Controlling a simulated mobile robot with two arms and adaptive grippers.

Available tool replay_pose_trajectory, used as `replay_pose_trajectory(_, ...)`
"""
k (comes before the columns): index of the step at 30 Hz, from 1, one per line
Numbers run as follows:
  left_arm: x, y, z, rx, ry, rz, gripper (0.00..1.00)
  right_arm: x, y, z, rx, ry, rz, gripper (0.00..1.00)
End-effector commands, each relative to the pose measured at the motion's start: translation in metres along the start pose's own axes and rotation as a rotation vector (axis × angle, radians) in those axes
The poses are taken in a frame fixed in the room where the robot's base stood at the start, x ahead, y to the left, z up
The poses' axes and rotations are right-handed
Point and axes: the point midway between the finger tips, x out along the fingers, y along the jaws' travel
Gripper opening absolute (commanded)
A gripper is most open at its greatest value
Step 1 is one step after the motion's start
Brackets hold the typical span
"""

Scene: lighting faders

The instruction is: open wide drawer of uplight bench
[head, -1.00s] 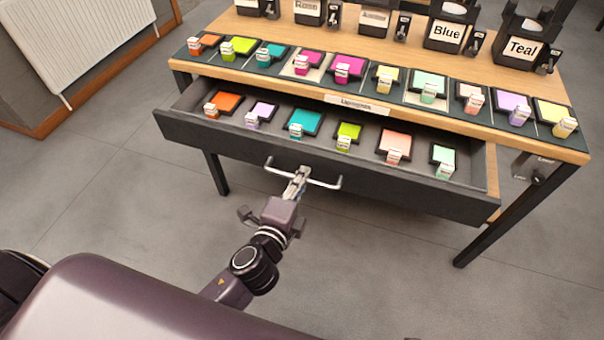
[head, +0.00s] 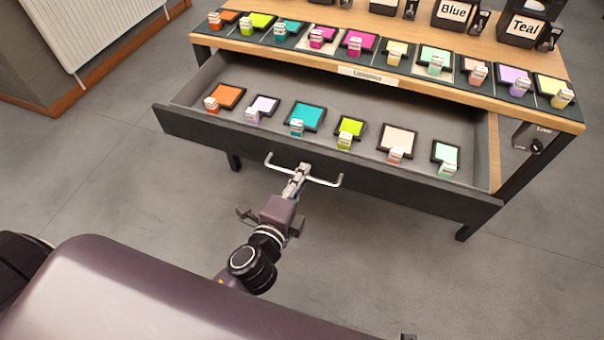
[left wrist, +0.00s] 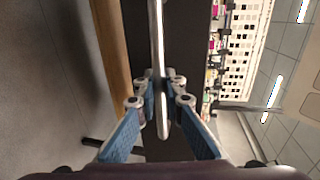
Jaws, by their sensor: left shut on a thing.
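The uplight bench (head: 400,72) has a light wooden top and dark legs. Its wide dark drawer (head: 400,186) is pulled well out and holds several coloured gel pads with small labelled blocks. A light metal bar handle (head: 325,183) runs along the drawer front. My left gripper (head: 302,172) is shut on the handle near its middle. The left wrist view shows the fingers (left wrist: 160,92) on both sides of the handle bar (left wrist: 157,40), with the dark drawer front behind it. My right gripper is in neither view.
Coloured pads line the bench top's front edge, with black holders labelled Blue (head: 453,12) and Teal (head: 525,27) behind. A knob (head: 536,145) sits under the bench at right. A white radiator (head: 90,25) stands at the back left. The grey floor (head: 400,270) in front is clear.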

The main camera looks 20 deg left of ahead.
Motion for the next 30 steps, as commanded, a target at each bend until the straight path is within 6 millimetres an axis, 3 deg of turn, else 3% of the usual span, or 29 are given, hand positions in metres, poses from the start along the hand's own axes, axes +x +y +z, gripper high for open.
replay_pose_trajectory(3,0.000,0.001,0.000,0.000,0.000,0.001,0.00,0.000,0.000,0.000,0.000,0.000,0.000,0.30)
replay_pose_trajectory(4,0.000,0.001,0.000,0.000,0.000,0.001,0.12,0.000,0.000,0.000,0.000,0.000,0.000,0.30)
replay_pose_trajectory(6,0.000,0.001,0.000,0.000,0.000,0.001,0.16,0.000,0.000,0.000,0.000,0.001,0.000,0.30)
replay_pose_trajectory(17,-0.005,0.001,0.000,-0.001,0.000,0.002,0.16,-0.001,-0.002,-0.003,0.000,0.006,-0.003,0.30)
replay_pose_trajectory(30,-0.079,0.002,0.000,-0.004,-0.003,0.006,0.16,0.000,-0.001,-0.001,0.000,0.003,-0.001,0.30)
